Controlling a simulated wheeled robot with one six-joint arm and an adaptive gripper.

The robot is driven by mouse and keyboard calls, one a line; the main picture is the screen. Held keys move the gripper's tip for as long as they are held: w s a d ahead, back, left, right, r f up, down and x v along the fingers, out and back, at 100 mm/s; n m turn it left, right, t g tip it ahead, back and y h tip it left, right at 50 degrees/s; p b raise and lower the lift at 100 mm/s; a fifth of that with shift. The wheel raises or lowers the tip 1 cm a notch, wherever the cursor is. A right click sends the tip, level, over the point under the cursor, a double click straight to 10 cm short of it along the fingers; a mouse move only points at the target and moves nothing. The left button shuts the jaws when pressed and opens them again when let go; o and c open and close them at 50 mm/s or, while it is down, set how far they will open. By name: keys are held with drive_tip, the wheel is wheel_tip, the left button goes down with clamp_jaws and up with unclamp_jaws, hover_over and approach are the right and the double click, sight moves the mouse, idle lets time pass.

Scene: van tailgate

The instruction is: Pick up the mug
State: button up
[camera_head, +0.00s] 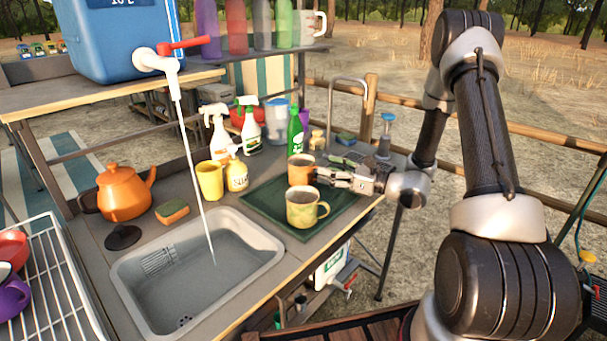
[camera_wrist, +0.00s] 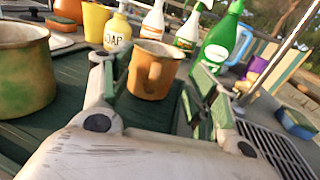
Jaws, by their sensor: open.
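An orange mug (camera_head: 300,170) stands upright on the dark green tray (camera_head: 262,204) right of the sink. My gripper (camera_head: 322,176) is low over the tray, coming from the right, with its fingers close to this mug.
A yellow mug (camera_head: 210,181) and a soap bottle (camera_head: 237,175) stand left of the tray. Spray bottles and a green bottle (camera_head: 295,130) stand behind. The sink (camera_head: 200,270) and orange kettle (camera_head: 123,192) are further left. A tall faucet rises at the back right.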

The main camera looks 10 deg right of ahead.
sight(306, 173)
drive_tip(key=shift+x, duration=1.95)
drive_tip(key=shift+s+a, duration=0.15)
clamp_jaws()
